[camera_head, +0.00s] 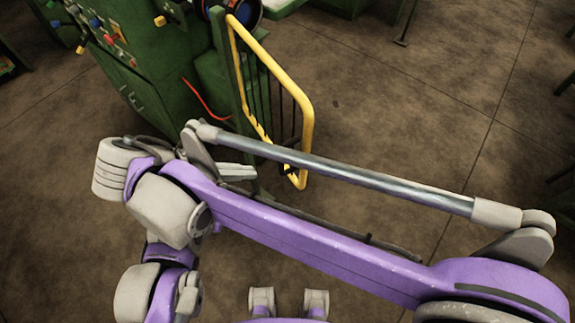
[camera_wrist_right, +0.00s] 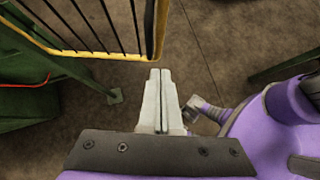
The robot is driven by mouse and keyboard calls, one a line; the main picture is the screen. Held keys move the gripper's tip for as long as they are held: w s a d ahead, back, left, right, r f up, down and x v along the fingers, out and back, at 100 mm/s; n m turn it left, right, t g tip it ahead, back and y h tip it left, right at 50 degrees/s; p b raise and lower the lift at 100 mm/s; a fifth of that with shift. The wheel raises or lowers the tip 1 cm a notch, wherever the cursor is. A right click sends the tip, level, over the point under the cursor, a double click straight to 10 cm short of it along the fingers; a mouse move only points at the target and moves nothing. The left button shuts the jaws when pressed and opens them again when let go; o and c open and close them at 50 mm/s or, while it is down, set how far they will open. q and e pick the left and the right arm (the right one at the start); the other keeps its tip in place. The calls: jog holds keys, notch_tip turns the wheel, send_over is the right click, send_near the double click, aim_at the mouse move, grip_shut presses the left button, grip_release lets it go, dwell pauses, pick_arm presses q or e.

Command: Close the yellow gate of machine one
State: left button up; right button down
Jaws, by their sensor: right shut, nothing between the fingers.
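The yellow gate (camera_head: 307,118), a yellow tube frame with dark vertical bars, stands out from the green machine (camera_head: 150,60) at an angle, its free edge toward me. It looks open. In the right wrist view, its lower yellow rail and corner (camera_wrist_right: 152,50) show at the top. My right gripper (camera_head: 248,172) is beside the lower part of the gate, partly behind my own arm. In the wrist view, the gripper (camera_wrist_right: 160,74) is shut and empty, its tips just below the gate's corner; I cannot tell whether they touch. My left gripper is not in view.
An orange-red cable (camera_head: 207,103) hangs from the green machine, which has coloured knobs and levers on its face. The brown tiled floor (camera_head: 430,90) is clear to the right of the gate. Other green machine parts stand at the far edges.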

send_near(302, 167)
notch_tip(302, 167, down, 4)
jog(key=shift+w+d+p, duration=0.2)
jog(key=shift+w+d, duration=0.4)
jog(key=shift+d, duration=0.25)
jog(key=shift+w+d+p, duration=0.2)
jog(key=shift+w+d, duration=0.35)
jog(key=shift+d, duration=0.35)
